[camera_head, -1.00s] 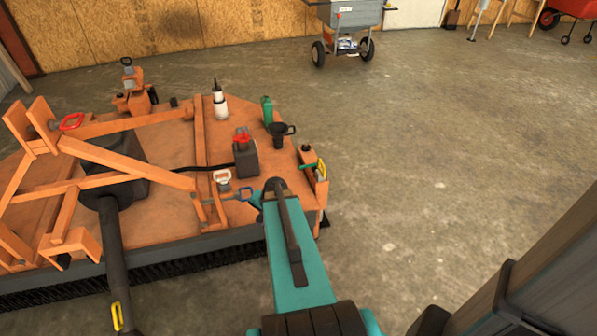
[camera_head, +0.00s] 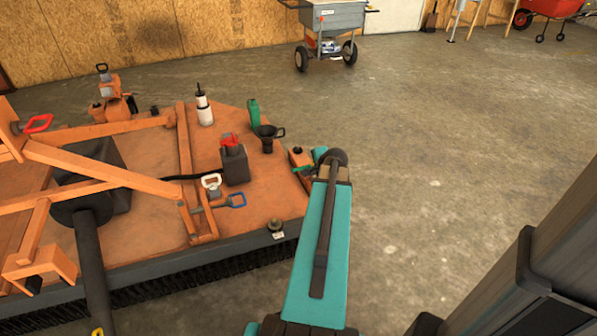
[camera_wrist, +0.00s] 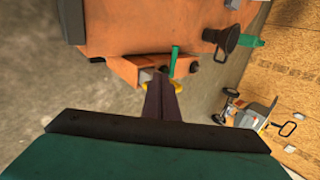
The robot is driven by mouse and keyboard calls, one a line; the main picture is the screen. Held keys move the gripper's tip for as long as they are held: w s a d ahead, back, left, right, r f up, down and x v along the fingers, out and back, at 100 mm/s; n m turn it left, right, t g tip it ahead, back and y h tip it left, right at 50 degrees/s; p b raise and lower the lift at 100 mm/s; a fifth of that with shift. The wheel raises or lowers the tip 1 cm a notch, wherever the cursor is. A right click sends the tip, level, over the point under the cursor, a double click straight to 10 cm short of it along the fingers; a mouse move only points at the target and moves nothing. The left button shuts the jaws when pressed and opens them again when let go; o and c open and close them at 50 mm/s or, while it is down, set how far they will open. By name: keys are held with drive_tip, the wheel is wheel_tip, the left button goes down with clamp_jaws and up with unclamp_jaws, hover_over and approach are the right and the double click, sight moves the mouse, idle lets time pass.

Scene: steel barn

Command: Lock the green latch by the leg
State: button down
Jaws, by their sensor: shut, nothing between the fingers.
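The green latch (camera_head: 303,168) is a thin green bar at the right corner of the orange mower deck, by the orange leg bracket. In the wrist view the green latch (camera_wrist: 175,60) stands out from the orange leg (camera_wrist: 135,70). My gripper (camera_wrist: 160,82) is shut and empty, its dark fingers pointing at the leg just below the latch in the picture. Yellow bits of a handle (camera_wrist: 147,77) show on both sides of the fingertips. I cannot tell whether the fingers touch anything. In the head view my arm hides the fingers and most of the leg.
A grey spreader cart (camera_head: 333,18) is at the back.

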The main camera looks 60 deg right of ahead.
drive_tip(key=shift+w+a, duration=0.15)
drive_tip(key=shift+w, duration=0.15)
drive_tip(key=w+d+r+b+x, duration=0.1)
drive_tip(key=b+x, duration=0.3)
drive_tip(key=x, duration=0.9)
drive_tip(key=shift+w+r, duration=0.3)
drive_tip(key=shift+w, duration=0.05)
